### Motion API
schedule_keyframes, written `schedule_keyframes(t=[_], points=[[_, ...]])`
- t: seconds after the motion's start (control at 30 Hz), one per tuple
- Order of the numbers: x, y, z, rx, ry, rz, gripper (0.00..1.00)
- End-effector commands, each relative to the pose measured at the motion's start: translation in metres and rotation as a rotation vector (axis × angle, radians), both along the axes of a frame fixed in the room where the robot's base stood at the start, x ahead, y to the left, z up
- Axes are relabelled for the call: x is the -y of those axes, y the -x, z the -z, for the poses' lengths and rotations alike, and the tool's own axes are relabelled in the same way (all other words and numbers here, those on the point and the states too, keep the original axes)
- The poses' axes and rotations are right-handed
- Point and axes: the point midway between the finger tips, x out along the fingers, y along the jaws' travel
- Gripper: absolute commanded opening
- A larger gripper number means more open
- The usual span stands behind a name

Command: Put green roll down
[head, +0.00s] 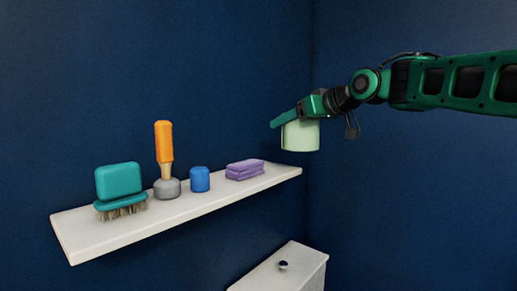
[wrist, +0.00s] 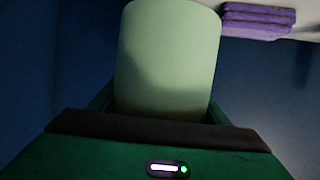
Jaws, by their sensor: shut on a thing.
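The pale green roll (head: 300,136) hangs upright in my gripper (head: 296,116) in the head view. It is above the right end of the white shelf (head: 120,233), and a small gap seems to show between its bottom and the shelf. In the wrist view the roll (wrist: 168,60) fills the middle, with my gripper (wrist: 160,118) shut on it at the lower edge. The fingertips are partly hidden by the roll.
On the shelf stand a teal brush (head: 119,184), an orange-handled tool (head: 164,150) with a grey base, a blue cylinder (head: 200,180) and a purple folded stack (head: 245,169). The shelf's right end looks bare. A white cistern (head: 310,262) with a dark knob is below.

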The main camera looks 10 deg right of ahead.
Motion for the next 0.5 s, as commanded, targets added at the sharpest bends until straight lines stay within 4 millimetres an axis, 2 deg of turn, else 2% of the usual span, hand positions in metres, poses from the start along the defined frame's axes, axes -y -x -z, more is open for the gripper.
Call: schedule_keyframes(t=[0.2,0.5], points=[[-0.028,-0.040,0.001,0.000,0.001,0.001,0.42],[-0.055,-0.078,0.000,0.000,0.001,0.002,0.42]])
